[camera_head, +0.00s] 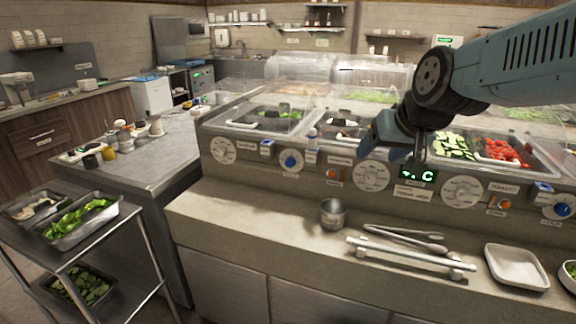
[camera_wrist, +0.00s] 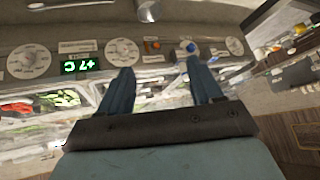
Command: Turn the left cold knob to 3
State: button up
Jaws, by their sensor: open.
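The left cold knob (camera_head: 291,161) is a blue knob on a pale round plate on the counter's front panel. It also shows in the wrist view (camera_wrist: 187,48), just beyond the tip of the right-hand finger. Its pointer setting is too small to read. My gripper (camera_head: 396,150) is in front of the panel, right of this knob in the head view, near a dial plate and the green display. In the wrist view my gripper (camera_wrist: 160,68) has its two blue fingers spread apart with nothing between them. The gripper appears apart from the knob.
An orange knob (camera_head: 332,174) sits right of the blue one. A green display (camera_head: 417,176) is further right, and another blue knob (camera_head: 563,207) at far right. A metal cup (camera_head: 333,213), tongs (camera_head: 405,236) and a white tray (camera_head: 516,267) lie on the ledge below.

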jog(key=w+a+f+m+t, duration=0.15)
jog(key=w+a+f, duration=0.25)
jog(key=w+a, duration=0.45)
jog(key=w+a+f+t, duration=0.3)
jog(key=w+a+f, duration=0.25)
jog(key=w, duration=0.65)
jog(key=t+h, duration=0.2)
jog(key=h, duration=0.1)
send_near(289, 163)
notch_tip(289, 163, up, 3)
jog(key=s, duration=0.3)
jog(key=s+a+f+t+h, duration=0.2)
jog(key=a+f+t+h, duration=0.15)
jog(key=f, duration=0.25)
jog(key=shift+h, duration=0.45)
jog(key=x, duration=1.4)
jog(key=shift+a+f, duration=0.15)
jog(key=shift+f, duration=0.2)
jog(key=c, duration=1.1)
